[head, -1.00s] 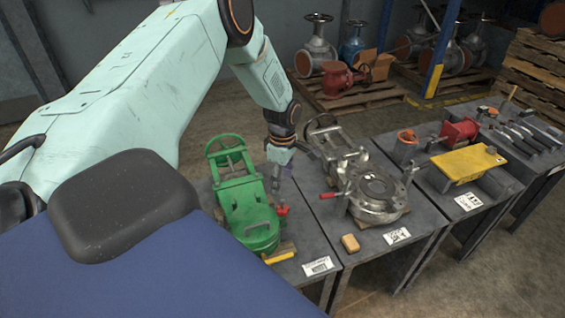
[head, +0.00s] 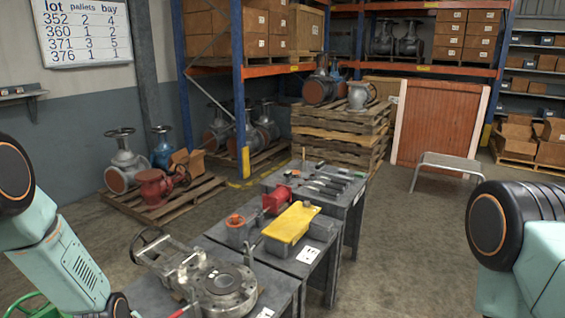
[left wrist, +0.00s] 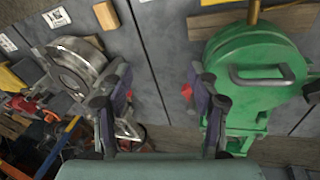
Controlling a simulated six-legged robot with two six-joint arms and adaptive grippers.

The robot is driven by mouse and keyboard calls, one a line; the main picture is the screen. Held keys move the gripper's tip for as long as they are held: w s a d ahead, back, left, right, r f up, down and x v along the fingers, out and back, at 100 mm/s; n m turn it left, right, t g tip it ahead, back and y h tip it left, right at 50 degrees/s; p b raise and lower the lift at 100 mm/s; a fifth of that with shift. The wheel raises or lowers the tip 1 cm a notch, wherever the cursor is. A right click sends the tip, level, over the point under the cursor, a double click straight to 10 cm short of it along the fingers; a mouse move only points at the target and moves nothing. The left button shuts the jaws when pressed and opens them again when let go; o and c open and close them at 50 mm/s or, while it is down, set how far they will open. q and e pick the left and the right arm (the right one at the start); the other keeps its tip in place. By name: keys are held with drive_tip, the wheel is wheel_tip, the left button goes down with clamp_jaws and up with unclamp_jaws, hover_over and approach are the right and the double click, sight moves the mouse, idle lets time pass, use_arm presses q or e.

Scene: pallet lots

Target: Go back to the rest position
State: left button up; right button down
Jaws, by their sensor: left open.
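My left gripper (left wrist: 158,84) is open and empty in the left wrist view, its two fingers apart over the grey tabletop. The green valve (left wrist: 255,70) with its handle lies to the right of the fingers. The steel valve (left wrist: 78,65) lies to the left, partly behind the left finger. In the head view my left arm (head: 55,265) comes down at the left edge, with its gripper out of frame. My right arm (head: 520,235) shows at the right edge, and its gripper is out of frame. Only a bit of green handwheel (head: 32,302) shows bottom left.
Grey benches carry the steel valve (head: 222,285), a yellow-topped part (head: 291,222), a red part (head: 277,198) and several tools. Pallets of valves (head: 160,200), shelving and a metal step (head: 448,163) stand behind. Open floor (head: 400,240) lies right of the benches.

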use_arm(q)
drive_tip(key=s+d+f+m+g+b, duration=0.1)
drive_tip(key=s+d+f+m+b, duration=0.2)
drive_tip(key=s, duration=0.7)
drive_tip(key=s+d+f+m+g+b, duration=0.1)
drive_tip(key=s+d+f+m+b, duration=0.2)
drive_tip(key=s+f, duration=0.3)
drive_tip(key=s+d+f+m+g+b, duration=0.1)
drive_tip(key=s+d+f+m+b, duration=0.2)
drive_tip(key=s, duration=1)
drive_tip(key=shift+s+d+f+m+y+b, duration=0.3)
drive_tip(key=shift+d+f+m+b, duration=0.1)
drive_tip(key=shift+d+f+b, duration=0.55)
drive_tip(key=shift+r, duration=0.15)
drive_tip(key=shift+c, duration=0.4)
drive_tip(key=shift+c, duration=1.4)
drive_tip(key=shift+a, duration=0.1)
drive_tip(key=shift+c, duration=0.6)
